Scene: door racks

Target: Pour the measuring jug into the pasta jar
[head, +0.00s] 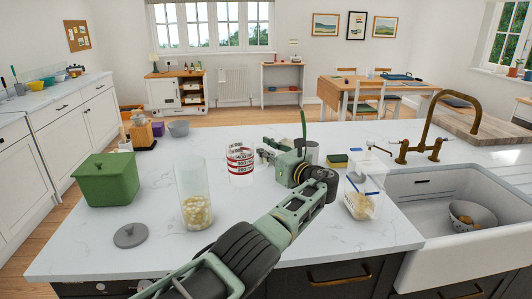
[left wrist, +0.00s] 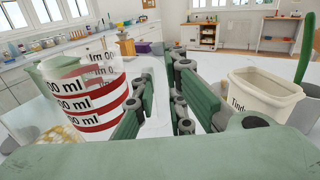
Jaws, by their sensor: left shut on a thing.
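The measuring jug (head: 240,161) is clear with red and white bands, and looks roughly upright in the head view. It fills the left of the left wrist view (left wrist: 85,98). My left gripper (head: 268,152) is at the jug's right side, its fingers (left wrist: 160,108) closed on the handle side; the handle itself is hard to make out. Whether the jug touches the counter or holds anything is unclear. The pasta jar (head: 193,190), a tall clear open cylinder with pale pasta in its bottom, stands left of and nearer than the jug, apart from it. My right gripper is out of view.
A grey lid (head: 130,235) lies left of the jar, with a green lidded box (head: 107,180) behind. A clear container (head: 361,196) and the sink (head: 440,205) are at right.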

